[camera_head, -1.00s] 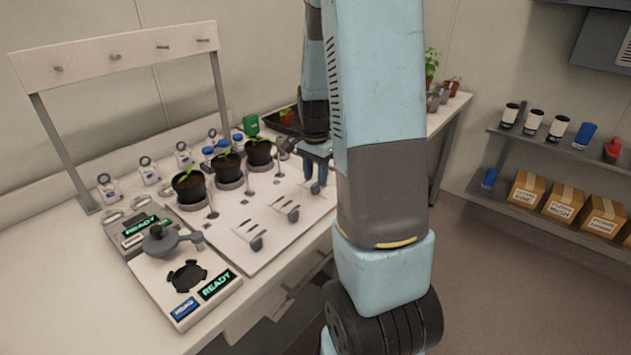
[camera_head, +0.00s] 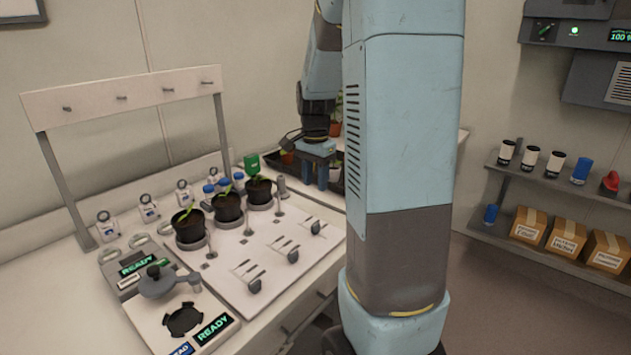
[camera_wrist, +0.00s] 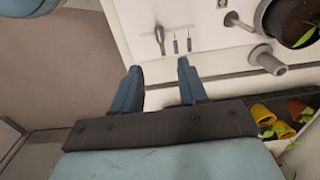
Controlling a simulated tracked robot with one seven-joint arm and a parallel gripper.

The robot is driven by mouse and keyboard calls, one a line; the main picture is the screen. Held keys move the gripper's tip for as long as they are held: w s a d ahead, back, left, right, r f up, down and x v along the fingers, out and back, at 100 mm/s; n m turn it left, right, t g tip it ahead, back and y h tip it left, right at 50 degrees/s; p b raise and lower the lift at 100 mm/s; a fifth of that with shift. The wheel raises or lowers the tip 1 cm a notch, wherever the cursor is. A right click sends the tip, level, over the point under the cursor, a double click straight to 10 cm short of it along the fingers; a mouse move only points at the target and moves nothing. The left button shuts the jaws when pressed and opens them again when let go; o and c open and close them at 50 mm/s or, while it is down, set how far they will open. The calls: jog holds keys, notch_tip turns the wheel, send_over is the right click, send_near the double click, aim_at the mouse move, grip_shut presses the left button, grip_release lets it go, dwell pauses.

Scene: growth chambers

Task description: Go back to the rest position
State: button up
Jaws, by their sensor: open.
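My gripper (camera_head: 322,178) is in the head view, raised over the right end of the white bench, beside the dark plant tray. Its two blue fingers point down and hold nothing. In the wrist view my gripper (camera_wrist: 158,80) is open, its fingers apart with nothing between them. The white tool board (camera_wrist: 205,50) lies beyond the fingertips. My arm's large pale-blue link fills the middle of the head view and hides part of the bench behind it.
Potted seedlings (camera_head: 227,208) stand in a row on the white board (camera_head: 225,265). A dark tray (camera_head: 275,160) with pots is at the back. A device with a READY display (camera_head: 213,328) sits front left. A shelf (camera_head: 560,185) with boxes is at right. Open floor (camera_head: 510,310) lies between.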

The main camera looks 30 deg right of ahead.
jog(key=s+a+r+n+t, duration=0.2)
jog(key=s+a+r+n, duration=0.4)
jog(key=s, duration=0.4)
jog(key=s+a+r+n+t, duration=0.3)
jog(key=s+a+r+n, duration=0.3)
jog(key=s+a+n, duration=0.2)
jog(key=shift+s+a+t, duration=0.3)
jog(key=shift+s+a, duration=0.2)
jog(key=shift+s, duration=0.65)
jog(key=shift+r, duration=0.1)
dwell(0.6)
